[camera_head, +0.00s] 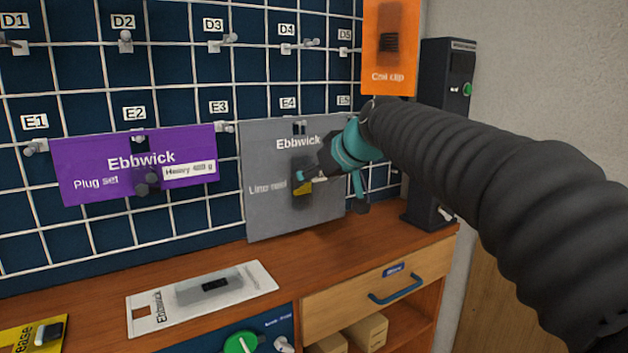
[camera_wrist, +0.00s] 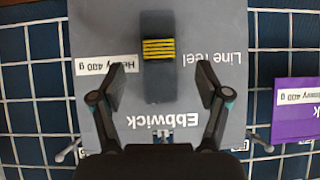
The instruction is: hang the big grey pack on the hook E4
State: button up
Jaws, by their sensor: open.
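The big grey pack (camera_head: 268,210), marked Ebbwick and Line reel, is against the grid below the E4 label (camera_head: 288,104). Its top slot is at the hook E4 (camera_head: 299,127), and it appears to hang there, slightly tilted. In the wrist view the grey pack (camera_wrist: 222,30) is upside down, with a dark reel with yellow bands and a Heavy 400 g sticker. My gripper (camera_head: 330,188) is in front of the pack. In the wrist view my gripper (camera_wrist: 160,88) is open, its fingers apart on both sides below the reel. The hook's seat in the slot is unclear.
A purple Ebbwick pack (camera_head: 135,165) hangs to the left near E2. An orange pack (camera_head: 388,60) hangs at upper right, close to my arm. A white pack (camera_head: 155,315) lies on the wooden bench (camera_head: 230,262). A dark device (camera_head: 440,100) stands at right.

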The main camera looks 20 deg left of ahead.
jog(key=v, duration=1.1)
jog(key=s+d+f+m+g+h, duration=0.1)
jog(key=s+d+f+m+h, duration=0.1)
jog(key=d+f, duration=0.35)
jog(key=s+d+f+m+h, duration=0.2)
jog(key=f+m, duration=0.1)
jog(key=f, duration=0.6)
jog(key=s+d+f+m+h, duration=0.2)
jog(key=s+d+f, duration=0.5)
jog(key=s+d, duration=0.3)
jog(key=s+d+f+m+h, duration=0.2)
jog(key=s+d+f+m, duration=0.1)
jog(key=s+d+f, duration=0.5)
jog(key=s+d, duration=0.2)
jog(key=d, duration=0.1)
jog(key=shift+s+d+h, duration=0.3)
jog(key=shift+d, duration=0.05)
